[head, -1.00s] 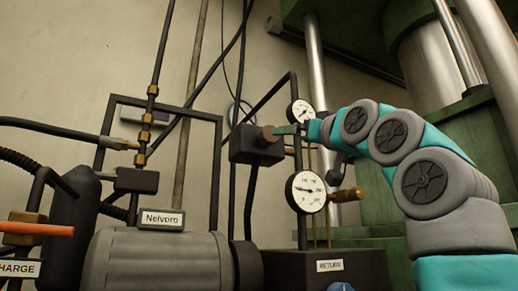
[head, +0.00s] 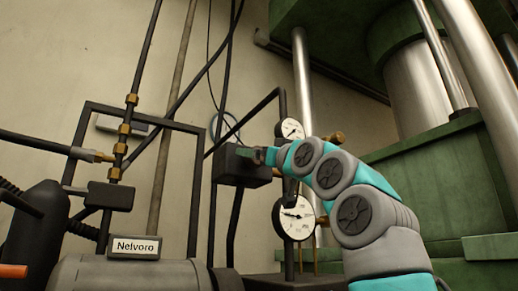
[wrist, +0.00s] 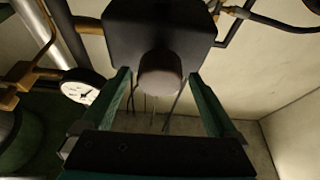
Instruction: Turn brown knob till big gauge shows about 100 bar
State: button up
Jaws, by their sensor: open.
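The brown knob (wrist: 160,75) sticks out from a black block (wrist: 160,30). In the wrist view it stands between the two fingers of my gripper (wrist: 159,84), with a gap on each side. My gripper is open. In the head view my gripper (head: 252,153) is at the front of the black block (head: 240,172) and mostly hides the knob. The big gauge (head: 294,222) has a white dial below and right of the block. Its needle points roughly left; its figures are too small to read surely.
A smaller gauge (head: 290,129) sits above the big one. A brown handle (head: 335,138) sticks out behind my arm. Black pipes with brass fittings (head: 124,129) stand at left, above a labelled motor (head: 135,247). A green press (head: 440,170) stands at right.

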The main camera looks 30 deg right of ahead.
jog(key=shift+c, duration=0.3)
jog(key=c, duration=1.3)
jog(key=shift+w+f+m, duration=0.1)
jog(key=shift+m, duration=0.2)
jog(key=shift+a, duration=0.1)
jog(key=shift+m+h, duration=0.3)
jog(key=shift+h, duration=0.1)
